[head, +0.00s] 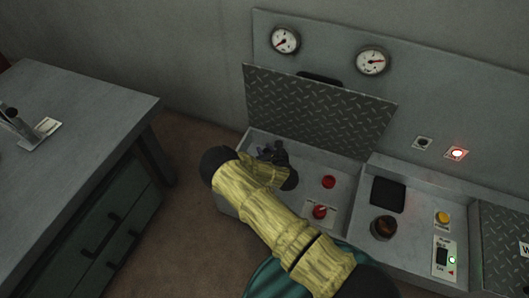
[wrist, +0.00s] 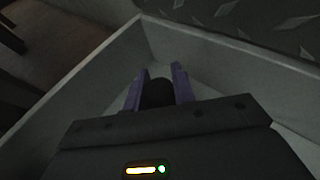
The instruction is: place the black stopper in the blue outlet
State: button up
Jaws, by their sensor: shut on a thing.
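My gripper (head: 268,152) is inside the left end of the open grey compartment of the console. In the wrist view its two purplish fingers (wrist: 159,84) are shut on a dark rounded thing, which I take to be the black stopper (wrist: 157,94). The stopper cannot be told apart from the dark gripper in the head view. The blue outlet does not show in either view; my gripper and arm cover part of the compartment floor.
The compartment (head: 345,179) has raised walls and a raised diamond-plate lid (head: 318,112). A red round piece (head: 328,182) and a red knob (head: 320,212) are right of my gripper. A brown round knob (head: 383,228) stands farther right. A grey desk (head: 75,120) is left.

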jog(key=shift+f, duration=0.3)
jog(key=shift+f+b, duration=0.25)
jog(key=shift+b, duration=0.05)
jog(key=o, duration=1)
jog(key=shift+c, duration=0.2)
